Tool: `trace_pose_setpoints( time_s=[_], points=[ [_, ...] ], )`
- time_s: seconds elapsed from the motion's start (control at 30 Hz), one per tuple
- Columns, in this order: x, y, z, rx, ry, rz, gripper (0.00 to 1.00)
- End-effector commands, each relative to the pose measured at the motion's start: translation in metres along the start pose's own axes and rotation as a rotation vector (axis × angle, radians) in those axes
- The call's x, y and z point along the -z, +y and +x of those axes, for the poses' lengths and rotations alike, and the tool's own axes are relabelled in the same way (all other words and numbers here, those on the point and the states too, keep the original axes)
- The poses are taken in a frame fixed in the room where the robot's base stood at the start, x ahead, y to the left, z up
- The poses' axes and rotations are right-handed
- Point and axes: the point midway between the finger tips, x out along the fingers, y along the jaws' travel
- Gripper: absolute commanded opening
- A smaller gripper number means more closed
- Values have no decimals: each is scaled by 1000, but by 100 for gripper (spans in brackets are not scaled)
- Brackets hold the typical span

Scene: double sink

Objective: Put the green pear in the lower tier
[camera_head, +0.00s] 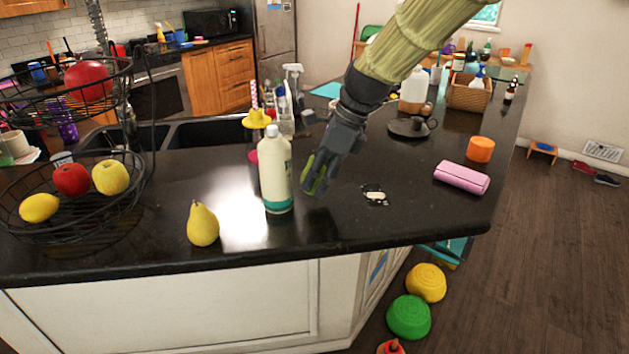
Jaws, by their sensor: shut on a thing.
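My gripper (318,182) points down over the counter just right of the cream bottle. It is shut on a green thing, which looks like the green pear (309,168); the fingers hide most of it. I cannot tell whether it touches the counter. A black wire two-tier basket stands at the left. Its lower tier (110,215) holds a lemon (39,207), a red apple (72,179) and a yellow-green apple (110,177). Its upper tier (30,100) holds a large red fruit (88,80). A yellow pear (203,224) stands on the counter between basket and bottle.
The cream bottle (275,175) stands upright between my gripper and the basket. Sink basins (205,133) lie behind. A pink case (461,177), an orange cylinder (480,149) and a dark candle holder (411,127) are to the right. The front counter edge (260,262) is near.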

Motion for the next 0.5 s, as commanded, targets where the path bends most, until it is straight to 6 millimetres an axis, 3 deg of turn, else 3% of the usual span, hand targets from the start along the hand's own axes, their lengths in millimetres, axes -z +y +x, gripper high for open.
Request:
trace_pose_setpoints(
  time_s=[0.5],
  points=[
    [66, 69, -31, 3, -1, 0, 22]
  ],
)
